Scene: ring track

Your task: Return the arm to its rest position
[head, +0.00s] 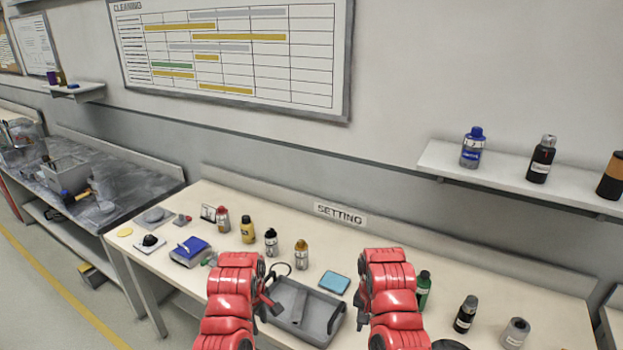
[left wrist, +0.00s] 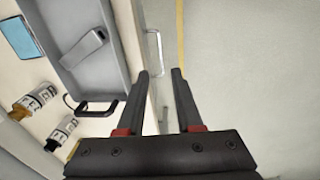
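My left gripper (head: 268,305) is at the front of the table, by the left side of a grey tray (head: 333,312). In the left wrist view my left gripper (left wrist: 160,73) has its two dark fingers apart with nothing between them, over the table's front edge and the floor. My right gripper (head: 360,308) is to the right of the tray; its fingers are small and partly hidden by the red arm, so its opening is unclear. The tray also shows in the left wrist view (left wrist: 112,63), with a black handle and a grey piece (left wrist: 83,48) inside.
The table (head: 520,287) holds several bottles, a blue pad (head: 334,282), a blue-topped box (head: 190,252) and a yellow disc (head: 125,232). A wall shelf (head: 500,183) with bottles is at the right. A grey bench (head: 130,190) stands left. The floor (left wrist: 245,60) before the table is clear.

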